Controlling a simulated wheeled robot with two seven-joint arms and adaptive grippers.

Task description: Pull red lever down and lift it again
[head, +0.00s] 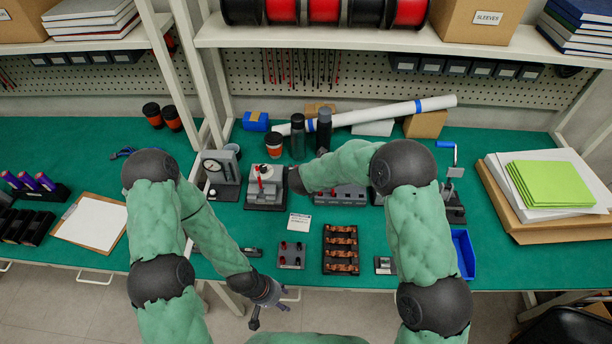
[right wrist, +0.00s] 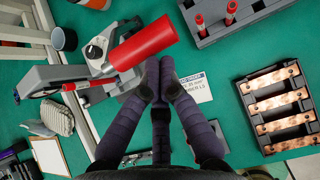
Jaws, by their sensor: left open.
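The red lever (right wrist: 145,42) has a thick red handle and belongs to a grey device (right wrist: 95,75). In the head view the device (head: 265,195) stands on the green bench, with the red part (head: 264,171) small on top. My right gripper (right wrist: 160,68) has its dark fingers drawn together, their tips close beside the handle's lower edge. Whether they touch it I cannot tell. No part of the lever shows between the fingers. In the head view the right hand is mostly hidden at the end of my forearm. My left gripper (head: 266,310) is open and empty before the bench's front edge.
A black rack with copper bars (head: 341,250) and a small block with red knobs (head: 291,255) lie near the front. A dial device (head: 220,175) stands left of the lever device. A grey block with red posts (right wrist: 240,18) is to its right. A blue tray (head: 463,254) lies further right.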

